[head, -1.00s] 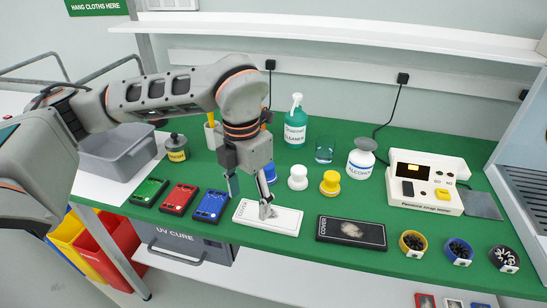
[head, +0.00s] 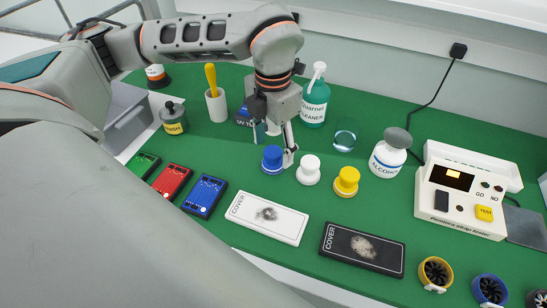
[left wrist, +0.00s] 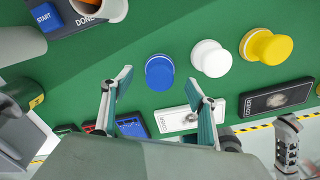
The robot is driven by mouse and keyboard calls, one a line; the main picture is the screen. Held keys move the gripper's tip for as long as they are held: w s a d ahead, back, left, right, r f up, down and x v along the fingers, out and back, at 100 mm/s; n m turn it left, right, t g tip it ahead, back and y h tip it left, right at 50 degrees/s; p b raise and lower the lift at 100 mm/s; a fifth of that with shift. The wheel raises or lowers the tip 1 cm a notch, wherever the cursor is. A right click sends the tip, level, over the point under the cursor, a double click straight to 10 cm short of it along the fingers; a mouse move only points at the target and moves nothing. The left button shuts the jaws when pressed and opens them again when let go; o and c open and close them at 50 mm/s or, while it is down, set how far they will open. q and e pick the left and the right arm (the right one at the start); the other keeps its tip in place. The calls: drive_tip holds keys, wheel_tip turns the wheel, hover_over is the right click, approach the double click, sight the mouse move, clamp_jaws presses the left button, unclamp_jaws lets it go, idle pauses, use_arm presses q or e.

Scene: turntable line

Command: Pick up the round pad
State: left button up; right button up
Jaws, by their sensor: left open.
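Three round knobbed pads stand in a row on the green table: a blue one (head: 272,159), a white one (head: 308,170) and a yellow one (head: 346,181). My left gripper (head: 273,146) is open and points down at the blue pad, with one finger beside its right side. In the left wrist view the blue pad (left wrist: 159,72) shows between and beyond the fingertips (left wrist: 158,84), with nothing held. The white pad (left wrist: 211,58) and yellow pad (left wrist: 267,46) are to its right.
A white cover (head: 275,222) and a black cover (head: 350,259), both smudged, lie in front. Blue, red and green devices are at left. An alcohol bottle (head: 390,155), a glass (head: 345,141) and a tester (head: 465,195) stand behind and right. Green cleaner (head: 315,103) is behind the gripper.

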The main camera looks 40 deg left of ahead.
sight(272, 151)
use_arm(q)
wheel_tip(272, 151, down, 4)
drive_tip(key=shift+s+r, duration=0.1)
drive_tip(key=shift+s, duration=0.05)
drive_tip(key=shift+f, duration=0.25)
use_arm(e)
drive_tip(key=shift+w+r, duration=0.2)
drive_tip(key=shift+w, duration=0.15)
use_arm(q)
drive_tip(key=shift+c, duration=0.4)
drive_tip(key=c, duration=1.1)
wheel_tip(272, 151, up, 20)
drive_tip(key=p, duration=0.1)
drive_tip(key=shift+p, duration=0.3)
use_arm(e)
drive_tip(key=shift+w+a+r, duration=0.1)
drive_tip(key=shift+w+r, duration=0.05)
drive_tip(key=shift+r, duration=0.85)
